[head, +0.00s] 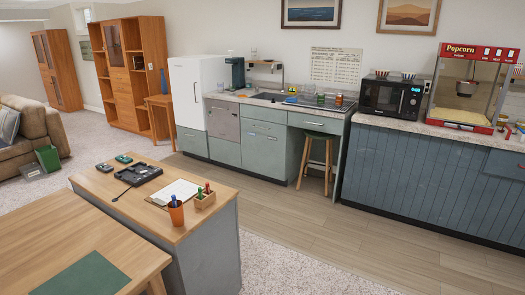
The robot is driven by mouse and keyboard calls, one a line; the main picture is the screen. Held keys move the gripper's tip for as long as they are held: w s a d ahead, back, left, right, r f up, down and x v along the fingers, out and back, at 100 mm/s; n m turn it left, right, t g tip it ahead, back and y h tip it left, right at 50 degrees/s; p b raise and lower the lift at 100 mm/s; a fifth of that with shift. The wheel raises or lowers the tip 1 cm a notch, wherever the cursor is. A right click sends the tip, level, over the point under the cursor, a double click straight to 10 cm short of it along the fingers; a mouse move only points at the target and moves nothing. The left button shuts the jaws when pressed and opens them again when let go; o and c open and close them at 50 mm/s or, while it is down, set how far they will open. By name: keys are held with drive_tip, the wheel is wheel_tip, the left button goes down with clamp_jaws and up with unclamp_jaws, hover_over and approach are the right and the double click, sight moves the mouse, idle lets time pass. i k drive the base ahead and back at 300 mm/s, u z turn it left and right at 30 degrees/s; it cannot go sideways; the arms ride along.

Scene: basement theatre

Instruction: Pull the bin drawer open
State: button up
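A run of grey-green kitchen fronts stands along the back wall in the head view. It has a low front (192,143) under the white fridge, a greyer panel (225,124) beside it with a lower front (225,152) beneath, and shallow drawer fronts (263,129) above a larger front (262,157) by the sink. All these fronts look shut. I cannot tell which of them is the bin drawer; no label is readable. My gripper is not in view.
A wooden-topped island (120,190) with a tray, notebook and pen cups stands in the near left, beside a wooden table (60,245). A stool (320,150) stands under the counter. Bare plank floor (280,205) lies between island and cabinets. Blue cabinets (420,180) stand right.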

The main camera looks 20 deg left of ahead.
sight(264, 143)
drive_tip(key=u, duration=0.65)
drive_tip(key=i, duration=5.25)
drive_tip(key=u, duration=2.65)
drive_tip(key=i, duration=1.5)
drive_tip(key=z, duration=1.25)
